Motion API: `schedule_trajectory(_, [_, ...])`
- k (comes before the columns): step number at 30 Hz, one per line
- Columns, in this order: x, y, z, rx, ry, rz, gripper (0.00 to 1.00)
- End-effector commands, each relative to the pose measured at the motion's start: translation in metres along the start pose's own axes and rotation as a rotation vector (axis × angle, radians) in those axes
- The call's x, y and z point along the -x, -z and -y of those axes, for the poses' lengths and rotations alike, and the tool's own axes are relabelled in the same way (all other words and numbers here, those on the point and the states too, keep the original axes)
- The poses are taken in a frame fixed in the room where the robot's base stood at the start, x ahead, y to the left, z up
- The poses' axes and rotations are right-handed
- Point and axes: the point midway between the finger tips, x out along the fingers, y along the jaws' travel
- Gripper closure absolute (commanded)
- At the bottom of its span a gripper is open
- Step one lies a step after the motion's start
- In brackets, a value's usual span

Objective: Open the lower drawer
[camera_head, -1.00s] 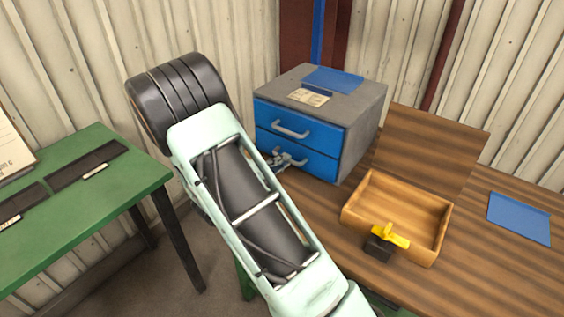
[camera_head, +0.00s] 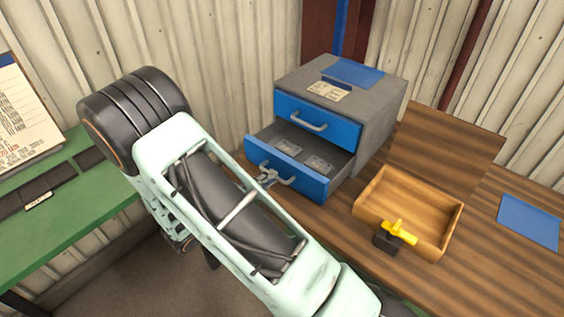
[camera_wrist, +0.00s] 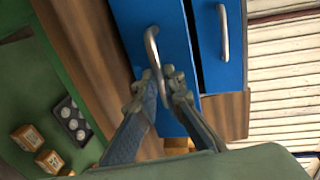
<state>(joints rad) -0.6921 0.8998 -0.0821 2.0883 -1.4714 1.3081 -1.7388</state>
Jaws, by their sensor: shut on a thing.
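The grey cabinet (camera_head: 385,105) with two blue drawers stands on the wooden bench. Its lower drawer (camera_head: 310,182) is pulled out part way, and two light flat items (camera_head: 318,164) show inside. The upper drawer (camera_head: 335,128) is closed. My gripper (camera_head: 268,176) is at the left part of the lower drawer's handle (camera_head: 283,181). In the wrist view my gripper (camera_wrist: 162,84) is shut on the curved metal handle (camera_wrist: 152,45) of the lower drawer. My arm hides part of the bench in the head view.
An open wooden tray (camera_head: 405,180) stands on the bench right of the cabinet, with a yellow-topped black item (camera_head: 396,234) at its front. A blue sheet (camera_head: 529,222) lies further right. A green table (camera_head: 75,225) stands at left.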

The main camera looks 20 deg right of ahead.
Motion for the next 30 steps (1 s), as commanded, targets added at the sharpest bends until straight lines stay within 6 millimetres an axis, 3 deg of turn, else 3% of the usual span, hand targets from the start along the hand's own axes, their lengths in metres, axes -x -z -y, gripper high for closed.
schedule_trajectory(3, [0.02,-0.001,-0.003,0.001,0.0,0.002,1.0])
schedule_trajectory(9, [0.038,0.0,-0.008,0.0,0.0,0.0,1.0])
schedule_trajectory(23, [0.043,0.0,-0.009,-0.001,0.001,0.0,1.0])
schedule_trajectory(24, [0.043,0.0,-0.009,-0.001,0.001,0.0,0.9])
schedule_trajectory(28, [0.043,0.0,-0.009,-0.001,0.001,0.0,0.75])
schedule_trajectory(30, [0.043,0.0,-0.009,-0.001,0.001,0.0,0.74])
